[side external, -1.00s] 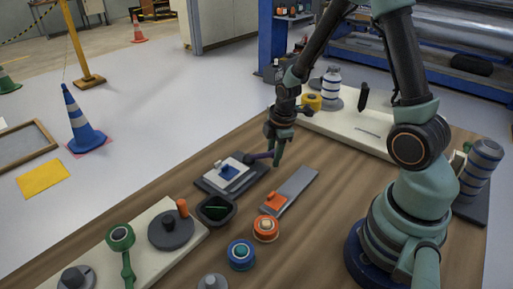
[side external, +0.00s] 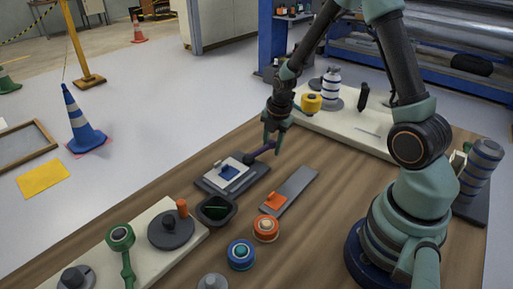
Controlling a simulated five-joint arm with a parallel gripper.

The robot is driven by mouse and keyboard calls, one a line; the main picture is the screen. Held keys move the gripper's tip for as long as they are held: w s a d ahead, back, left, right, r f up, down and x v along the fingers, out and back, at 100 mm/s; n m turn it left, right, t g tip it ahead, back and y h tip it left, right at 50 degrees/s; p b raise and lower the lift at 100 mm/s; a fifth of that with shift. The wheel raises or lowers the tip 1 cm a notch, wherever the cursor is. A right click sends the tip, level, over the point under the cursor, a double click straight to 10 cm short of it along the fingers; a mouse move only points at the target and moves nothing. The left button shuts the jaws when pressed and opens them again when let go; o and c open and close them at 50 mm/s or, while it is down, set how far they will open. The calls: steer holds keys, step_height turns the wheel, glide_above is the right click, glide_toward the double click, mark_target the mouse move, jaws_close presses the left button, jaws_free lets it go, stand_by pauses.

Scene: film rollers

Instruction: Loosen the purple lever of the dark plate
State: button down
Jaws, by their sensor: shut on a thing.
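The dark plate (side external: 245,184) lies on the wooden table, left of the middle. The purple lever (side external: 260,152) starts from a dark round pivot (side external: 248,159) at the plate's far right edge and slopes up to the right. My gripper (side external: 273,145) points down and is shut on the raised outer end of the lever. Its fingers hide part of that end.
A black bowl (side external: 216,209) stands close in front of the plate. A grey strip (side external: 297,187) with an orange block (side external: 274,201) lies to the right. Orange (side external: 265,229) and blue (side external: 240,254) rollers stand nearer the camera. Bare wood lies right of the strip.

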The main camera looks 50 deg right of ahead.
steer(key=shift+w+a, duration=0.15)
steer(key=shift+w, duration=0.05)
steer(key=c, duration=0.5)
jaws_free()
steer(key=shift+c, duration=0.2)
step_height(320, 180, up, 12)
steer(key=s, duration=0.2)
steer(key=shift+a, duration=0.25)
